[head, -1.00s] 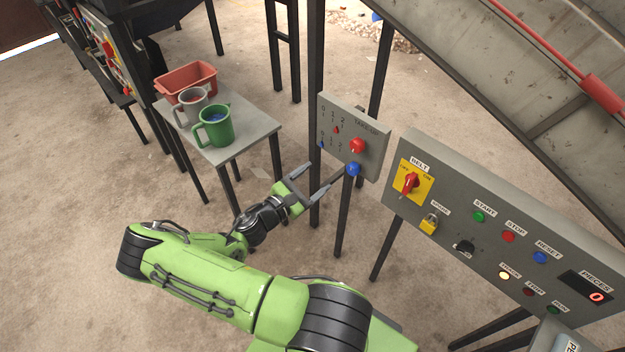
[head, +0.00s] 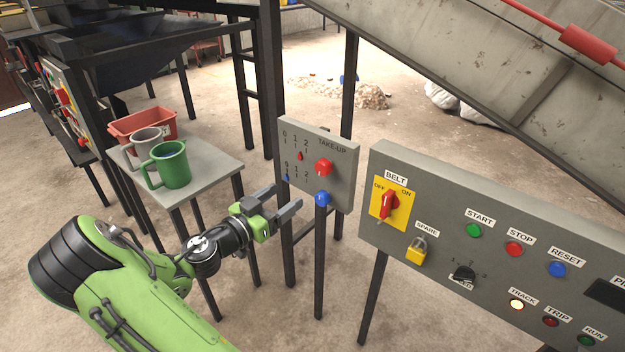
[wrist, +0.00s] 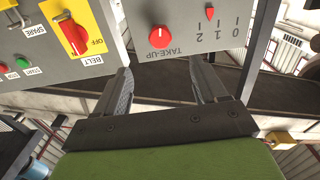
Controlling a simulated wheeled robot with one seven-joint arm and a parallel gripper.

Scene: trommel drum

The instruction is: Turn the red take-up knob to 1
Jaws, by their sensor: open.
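The red take-up knob (head: 323,167) is on the upper right of the grey TAKE-UP panel (head: 345,182). My gripper (head: 284,203) is open and empty, in front of the panel and lower left of the red knob. In the wrist view the red knob (wrist: 160,37) is beyond the open fingers (wrist: 165,85), not touched, with a white mark on it.
The belt control panel (head: 440,190) with a red switch, yellow padlock and several buttons stands close on the right. A small table (head: 222,165) at left holds a green mug (head: 168,165), a grey mug (head: 146,143) and a red bin (head: 140,124). Posts stand behind the TAKE-UP panel.

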